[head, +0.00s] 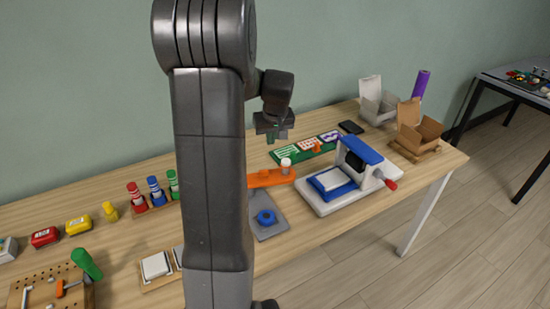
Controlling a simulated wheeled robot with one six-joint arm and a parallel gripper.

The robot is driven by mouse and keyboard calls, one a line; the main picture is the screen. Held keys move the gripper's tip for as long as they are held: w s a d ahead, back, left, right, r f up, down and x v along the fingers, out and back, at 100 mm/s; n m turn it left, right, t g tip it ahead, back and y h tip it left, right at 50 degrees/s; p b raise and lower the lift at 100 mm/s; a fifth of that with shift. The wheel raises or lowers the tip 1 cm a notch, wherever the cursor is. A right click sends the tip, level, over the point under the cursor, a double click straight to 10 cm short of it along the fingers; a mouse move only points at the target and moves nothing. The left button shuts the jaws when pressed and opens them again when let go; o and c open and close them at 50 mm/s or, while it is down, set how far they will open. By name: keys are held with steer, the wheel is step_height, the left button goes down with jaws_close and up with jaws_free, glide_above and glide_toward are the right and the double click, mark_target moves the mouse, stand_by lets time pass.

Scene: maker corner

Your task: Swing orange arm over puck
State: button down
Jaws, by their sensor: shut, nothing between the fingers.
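The orange arm (267,179) lies level across the back part of a grey base plate (272,231). A pale knob (285,165) stands up near its right end, and its left end is hidden behind my arm. The blue puck (266,217) sits on the grey plate in front of the orange arm, apart from it and uncovered. My gripper (271,139) points down, shut and empty, above and behind the orange arm, slightly left of the knob. It appears clear of everything.
A white and blue press (315,205) with a red handle stands close on the right. A green board (290,155) lies behind. Open cardboard boxes (420,140) stand at the right end. Red, blue and green bottles (155,190) stand left of my arm, which hides part of the table.

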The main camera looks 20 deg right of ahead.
mark_target(268, 176)
steer(key=shift+f, duration=0.1)
steer(key=x, duration=0.9)
steer(key=shift+w+f+p, duration=0.15)
steer(key=shift+f+p, duration=0.15)
steer(key=shift+f, duration=0.05)
steer(key=s, duration=0.4)
steer(key=shift+a+p, duration=0.15)
steer(key=shift+p, duration=0.2)
